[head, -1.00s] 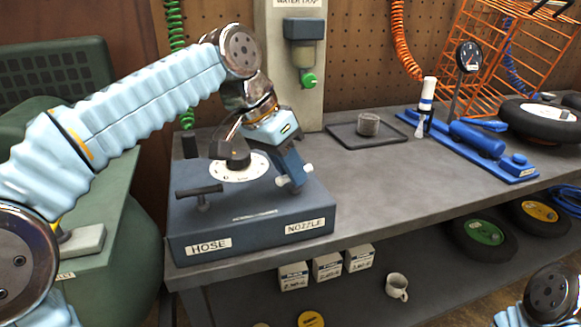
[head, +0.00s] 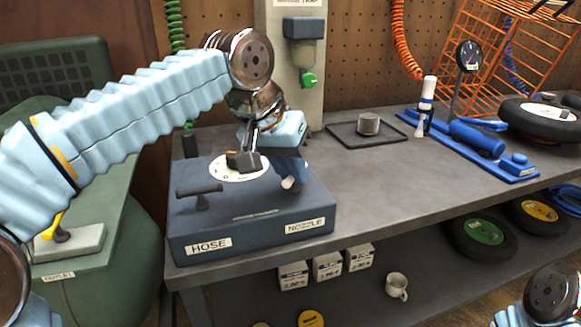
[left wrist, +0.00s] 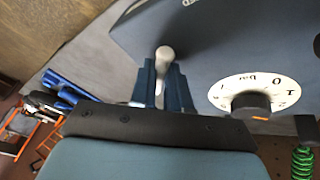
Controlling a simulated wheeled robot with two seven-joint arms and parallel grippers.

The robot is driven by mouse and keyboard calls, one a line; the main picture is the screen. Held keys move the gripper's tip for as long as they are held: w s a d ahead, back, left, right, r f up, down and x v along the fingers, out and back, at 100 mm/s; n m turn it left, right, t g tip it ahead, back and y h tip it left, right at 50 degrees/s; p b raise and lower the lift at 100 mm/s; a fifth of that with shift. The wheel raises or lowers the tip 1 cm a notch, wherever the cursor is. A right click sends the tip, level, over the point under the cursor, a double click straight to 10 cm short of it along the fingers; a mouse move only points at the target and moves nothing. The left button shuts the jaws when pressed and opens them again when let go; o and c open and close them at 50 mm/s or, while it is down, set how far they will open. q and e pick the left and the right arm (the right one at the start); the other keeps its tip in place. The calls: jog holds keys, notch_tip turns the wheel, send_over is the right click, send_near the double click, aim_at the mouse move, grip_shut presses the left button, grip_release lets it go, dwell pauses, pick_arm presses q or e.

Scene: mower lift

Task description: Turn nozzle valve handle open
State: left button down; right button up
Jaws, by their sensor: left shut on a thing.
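The nozzle valve handle (head: 288,183) is a pale bar on the right part of the dark blue valve box (head: 255,212), above the NOZZLE label (head: 305,225). My left gripper (head: 291,174) reaches down onto it and is shut on it. In the left wrist view, the two blue fingers (left wrist: 164,84) stand on either side of the handle, whose rounded pale end (left wrist: 164,56) shows between them. The fingers hide most of the handle. My right gripper is out of view; only part of that arm shows at the lower right.
A dark T-shaped handle (head: 199,193) stands at the HOSE side. A white dial (left wrist: 255,92) with a black knob lies beside my gripper. Behind are a grey post (head: 300,85) and a tray (head: 365,134) with a small cup.

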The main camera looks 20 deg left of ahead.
pick_arm(q)
jog(key=n, duration=0.1)
jog(key=n+y, duration=0.1)
jog(key=n, duration=0.2)
jog(key=shift+d+t+y, duration=0.25)
jog(key=shift+t+y, duration=0.15)
jog(key=shift+d+n+y, duration=0.15)
jog(key=shift+n+y, duration=0.65)
jog(key=shift+n, duration=1.4)
jog(key=c, duration=1.1)
grip_release()
jog(key=v, duration=1.4)
jog(key=shift+d+f, duration=0.1)
jog(key=shift+s, duration=0.1)
